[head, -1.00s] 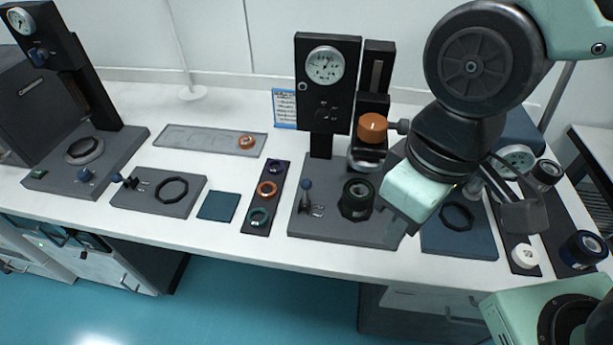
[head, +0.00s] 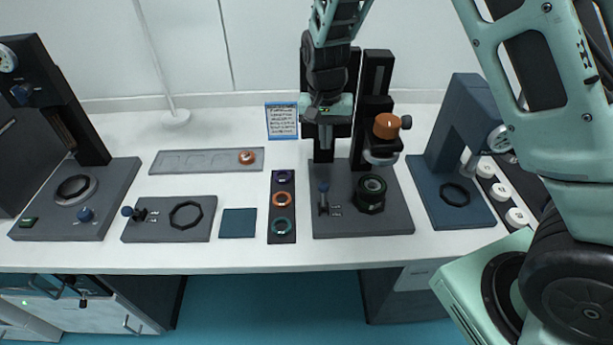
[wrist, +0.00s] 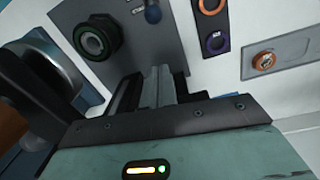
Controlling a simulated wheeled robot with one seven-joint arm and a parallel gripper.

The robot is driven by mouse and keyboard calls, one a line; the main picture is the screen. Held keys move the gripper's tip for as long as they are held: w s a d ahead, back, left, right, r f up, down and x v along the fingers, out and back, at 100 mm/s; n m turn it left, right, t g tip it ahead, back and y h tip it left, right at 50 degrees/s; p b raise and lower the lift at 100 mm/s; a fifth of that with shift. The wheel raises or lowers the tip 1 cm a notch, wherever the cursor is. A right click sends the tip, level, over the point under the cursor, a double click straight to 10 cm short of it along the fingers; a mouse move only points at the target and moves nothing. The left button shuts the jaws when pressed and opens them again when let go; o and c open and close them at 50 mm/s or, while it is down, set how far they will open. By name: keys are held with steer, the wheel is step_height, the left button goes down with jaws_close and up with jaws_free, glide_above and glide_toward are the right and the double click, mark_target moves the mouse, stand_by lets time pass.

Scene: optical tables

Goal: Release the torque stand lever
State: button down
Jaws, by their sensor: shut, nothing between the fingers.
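The torque stand (head: 395,218) has a grey base at the middle right of the table, with a black column and an orange-topped part (head: 387,126) behind. Its lever (head: 323,198), with a dark blue knob, is at the left of the base, beside two small labels. A dark green-rimmed round socket (head: 370,192) is right of it. My gripper (head: 326,128) is shut and empty, in front of the column and beyond the lever, apart from it. In the wrist view the fingers (wrist: 160,82) are together; the lever knob (wrist: 153,13) shows at the top edge. The gauge face is hidden behind my gripper.
Left of the stand lie a strip of coloured rings (head: 282,231), a dark teal pad (head: 238,223) and a plate with its own lever (head: 200,229). A blue stand (head: 478,211) is at right.

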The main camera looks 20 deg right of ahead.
mark_target(324, 194)
steer(key=shift+w+d+f, duration=0.15)
steer(key=shift+w+f, duration=0.05)
steer(key=shift+w, duration=0.25)
steer(key=f+p, duration=0.1)
steer(key=f, duration=0.2)
steer(key=f+p, duration=0.1)
steer(key=f, duration=0.5)
steer(key=shift+s+d+f+p, duration=0.2)
steer(key=shift+d+f+p, duration=0.1)
steer(key=shift+d+p, duration=0.1)
steer(key=s+a+p, duration=0.1)
steer(key=s+r+p, duration=0.1)
steer(key=shift+s+a, duration=0.3)
steer(key=shift+a, duration=0.05)
steer(key=shift+s+a, duration=0.2)
steer(key=shift+s, duration=0.1)
steer(key=shift+w, duration=0.1)
